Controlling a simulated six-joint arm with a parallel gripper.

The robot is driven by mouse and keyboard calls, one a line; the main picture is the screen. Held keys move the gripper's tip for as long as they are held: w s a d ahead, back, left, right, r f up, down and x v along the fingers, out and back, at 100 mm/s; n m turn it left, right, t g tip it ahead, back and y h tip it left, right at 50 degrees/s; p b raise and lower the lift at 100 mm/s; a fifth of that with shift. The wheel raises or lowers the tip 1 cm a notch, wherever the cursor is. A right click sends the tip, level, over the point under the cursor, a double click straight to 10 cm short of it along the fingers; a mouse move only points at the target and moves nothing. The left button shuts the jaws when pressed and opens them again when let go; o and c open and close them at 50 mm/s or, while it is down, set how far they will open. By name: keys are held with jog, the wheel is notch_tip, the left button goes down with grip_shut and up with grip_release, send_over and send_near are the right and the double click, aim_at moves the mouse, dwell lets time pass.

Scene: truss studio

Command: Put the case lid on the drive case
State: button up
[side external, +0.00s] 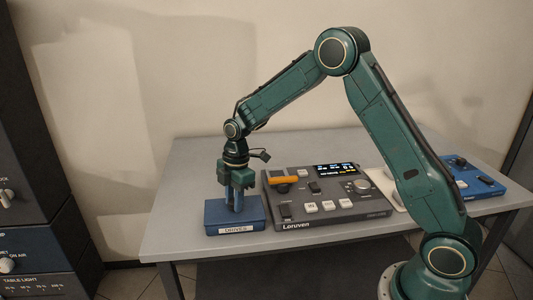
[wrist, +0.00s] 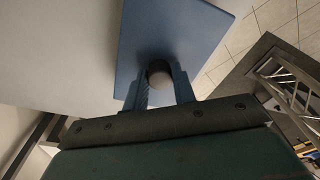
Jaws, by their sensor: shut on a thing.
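The blue drive case (side external: 215,226), with a white label on its front, stands at the table's front left. My gripper (side external: 237,208) points straight down over it. In the wrist view my gripper (wrist: 160,90) is shut on the round grey knob of the blue case lid (wrist: 190,30). The lid lies flat under the fingers. In the side view the lid is at the top of the case and looks roughly lined up with it. I cannot tell whether it is fully seated or slightly above. The lid hides the inside of the case.
A grey control panel (side external: 330,222) with buttons, a dial and a lit display stands close to the right of the case. A blue device (side external: 475,178) is at the table's right. The grey table (side external: 180,225) is clear left of the case.

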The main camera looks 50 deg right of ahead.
jog(key=shift+f, duration=0.15)
jog(key=o, duration=0.7)
jog(key=r, duration=0.3)
jog(key=d+r, duration=0.1)
jog(key=r, duration=0.7)
jog(key=shift+s+d, duration=0.15)
dwell(0.6)
dwell(0.5)
